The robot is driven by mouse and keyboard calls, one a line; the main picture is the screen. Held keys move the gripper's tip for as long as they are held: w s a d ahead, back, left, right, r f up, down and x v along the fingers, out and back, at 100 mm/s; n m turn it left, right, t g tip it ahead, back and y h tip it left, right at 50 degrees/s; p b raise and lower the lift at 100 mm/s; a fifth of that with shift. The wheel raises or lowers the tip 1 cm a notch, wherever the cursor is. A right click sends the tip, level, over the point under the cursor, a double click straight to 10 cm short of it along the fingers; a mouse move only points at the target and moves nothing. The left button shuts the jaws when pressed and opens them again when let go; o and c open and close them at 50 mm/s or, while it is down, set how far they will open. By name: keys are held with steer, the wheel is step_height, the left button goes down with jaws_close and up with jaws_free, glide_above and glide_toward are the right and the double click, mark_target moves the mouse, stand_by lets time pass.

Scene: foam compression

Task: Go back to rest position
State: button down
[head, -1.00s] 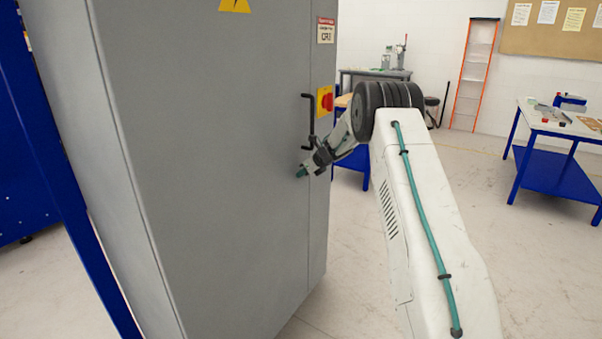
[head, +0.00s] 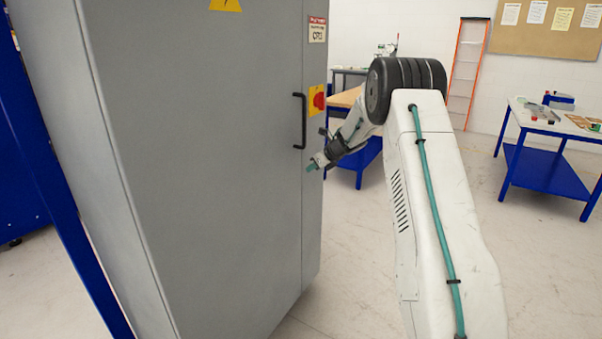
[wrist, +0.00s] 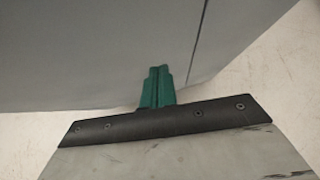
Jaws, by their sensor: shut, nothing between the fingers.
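My gripper (head: 312,166) is in front of the grey cabinet (head: 215,200), just below and right of its black door handle (head: 299,120). In the wrist view my gripper (wrist: 157,72) shows its green fingers pressed together with nothing between them. Behind the fingers is the plain grey cabinet face (wrist: 90,50) with a dark door seam. I cannot tell the exact gap between the fingertips and the door. The handle is upright, and the door looks closed.
A red switch on a yellow plate (head: 318,100) sits right of the handle. An orange ladder (head: 466,70) leans at the back wall. Open floor lies between.

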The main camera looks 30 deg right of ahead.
steer(key=v, duration=0.5)
steer(key=shift+d+f, duration=0.1)
steer(key=shift+d, duration=0.1)
